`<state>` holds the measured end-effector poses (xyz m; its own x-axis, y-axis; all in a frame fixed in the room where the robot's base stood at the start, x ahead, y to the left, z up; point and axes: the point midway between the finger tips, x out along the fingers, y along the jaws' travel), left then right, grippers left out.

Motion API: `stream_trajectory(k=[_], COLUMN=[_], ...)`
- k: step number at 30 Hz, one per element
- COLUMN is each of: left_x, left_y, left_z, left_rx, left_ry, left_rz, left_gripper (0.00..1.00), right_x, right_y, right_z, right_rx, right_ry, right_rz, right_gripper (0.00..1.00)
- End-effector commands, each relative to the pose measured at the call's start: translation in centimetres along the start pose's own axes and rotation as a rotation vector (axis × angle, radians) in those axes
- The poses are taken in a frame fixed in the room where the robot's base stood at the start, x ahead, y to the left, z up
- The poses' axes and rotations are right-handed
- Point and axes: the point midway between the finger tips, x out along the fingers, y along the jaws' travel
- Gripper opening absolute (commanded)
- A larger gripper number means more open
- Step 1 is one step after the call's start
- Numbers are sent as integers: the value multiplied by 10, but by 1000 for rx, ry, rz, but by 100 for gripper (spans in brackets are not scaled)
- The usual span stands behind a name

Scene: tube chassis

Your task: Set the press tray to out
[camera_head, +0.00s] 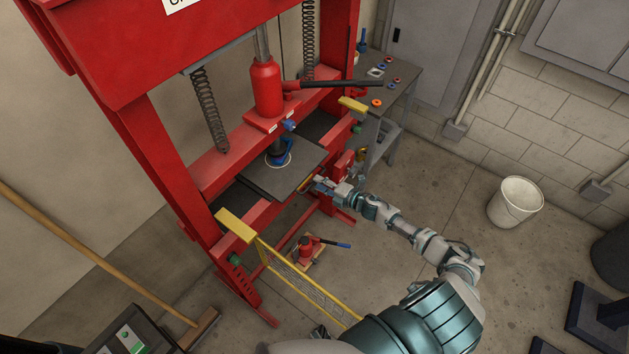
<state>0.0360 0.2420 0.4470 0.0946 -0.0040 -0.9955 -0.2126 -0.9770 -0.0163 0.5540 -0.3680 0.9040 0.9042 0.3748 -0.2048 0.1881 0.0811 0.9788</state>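The press tray (268,182) is a flat dark grey plate in the red press frame, below the red jack. It juts out past the front red beam. A dark blue round part (278,152) stands on it inside a pale ring. My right gripper (314,184) is at the tray's front right edge, by a thin yellowish bar. It looks very close to the edge, but I cannot tell whether it touches or grips it. Its fingers are too small to read. A small dark shape (321,332) at the bottom edge may be my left gripper; its state is unclear.
A yellow gate (305,283) hangs open at the press's front left. A small red jack (306,248) lies on the floor below the tray. A white bucket (515,203) stands to the right, a grey side table (392,80) behind. A broom (100,255) leans at left.

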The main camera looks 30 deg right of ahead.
Motion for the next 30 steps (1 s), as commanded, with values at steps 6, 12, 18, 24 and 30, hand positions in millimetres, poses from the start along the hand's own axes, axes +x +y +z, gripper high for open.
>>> stream_trajectory(k=[6, 12, 18, 24, 30], left_x=[0, 0, -1, 0, 0], left_y=[-3, -2, -1, 1, 1], left_z=[3, 5, 6, 6, 6], left_rx=[-1, -1, 0, 1, 1], left_ry=[-4, -7, -9, -9, -10], left_rz=[-3, -3, -1, 1, 2], left_gripper=[37, 37, 37, 37, 37], right_x=[27, 32, 32, 32, 32], right_y=[-1, -1, -1, -1, -2], right_z=[2, 2, 1, 0, 0], right_rx=[2, 2, 2, 1, 2], right_ry=[-1, 0, 0, 0, 1], right_rz=[1, 0, 0, -1, -2], right_gripper=[36, 36, 28, 0, 0])
